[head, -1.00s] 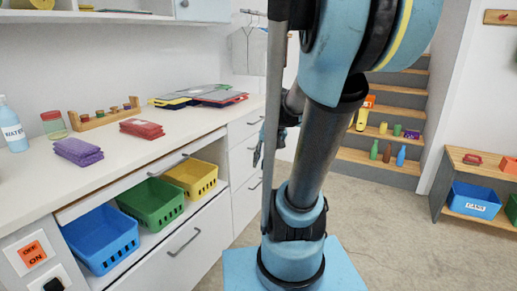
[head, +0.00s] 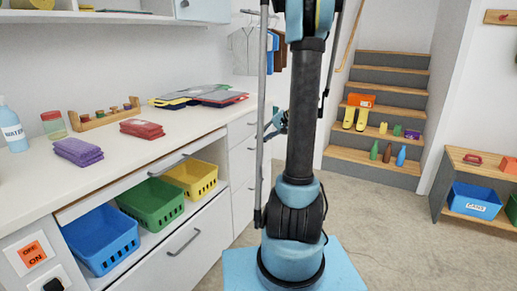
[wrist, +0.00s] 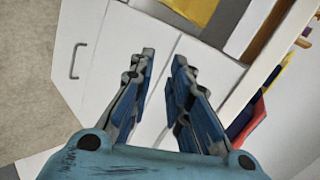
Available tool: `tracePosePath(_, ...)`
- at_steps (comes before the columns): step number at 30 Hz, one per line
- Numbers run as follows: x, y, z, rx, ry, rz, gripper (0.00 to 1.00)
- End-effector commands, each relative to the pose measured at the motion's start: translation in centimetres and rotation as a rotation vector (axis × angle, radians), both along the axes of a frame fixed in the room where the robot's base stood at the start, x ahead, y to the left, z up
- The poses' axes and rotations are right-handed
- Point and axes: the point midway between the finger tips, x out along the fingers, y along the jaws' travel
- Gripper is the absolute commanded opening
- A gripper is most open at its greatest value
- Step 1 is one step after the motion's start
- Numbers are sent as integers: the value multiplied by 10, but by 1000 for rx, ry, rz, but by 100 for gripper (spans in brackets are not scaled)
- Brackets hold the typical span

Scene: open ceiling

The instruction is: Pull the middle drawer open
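The white drawer stack stands at the counter's right end in the head view, with its middle drawer (head: 242,161) between an upper and a lower drawer. All three fronts look flush and shut. My gripper (head: 275,124) is small and partly hidden behind my arm, to the right of the stack. In the wrist view my gripper (wrist: 164,60) is open, with two blue-grey fingers apart and nothing between them. White fronts lie beyond the fingers, with a grey bar handle (wrist: 77,60) to their left. I cannot tell which drawer that handle belongs to.
Blue (head: 101,239), green (head: 152,204) and yellow (head: 191,178) bins sit on an open shelf under the counter (head: 110,165). A wide front with a handle (head: 184,243) lies below. Steps (head: 375,160) and a bench (head: 470,175) stand right. Floor between is clear.

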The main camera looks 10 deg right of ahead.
Motion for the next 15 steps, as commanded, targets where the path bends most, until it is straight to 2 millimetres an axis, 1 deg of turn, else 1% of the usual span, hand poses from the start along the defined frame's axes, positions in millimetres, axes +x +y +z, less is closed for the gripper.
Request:
tracePosePath(1,12,-8,-4,23,-7,-12,17)
tracePosePath(6,44,-30,-18,104,-35,-44,17)
tracePosePath(15,92,-74,-49,246,-91,-101,17)
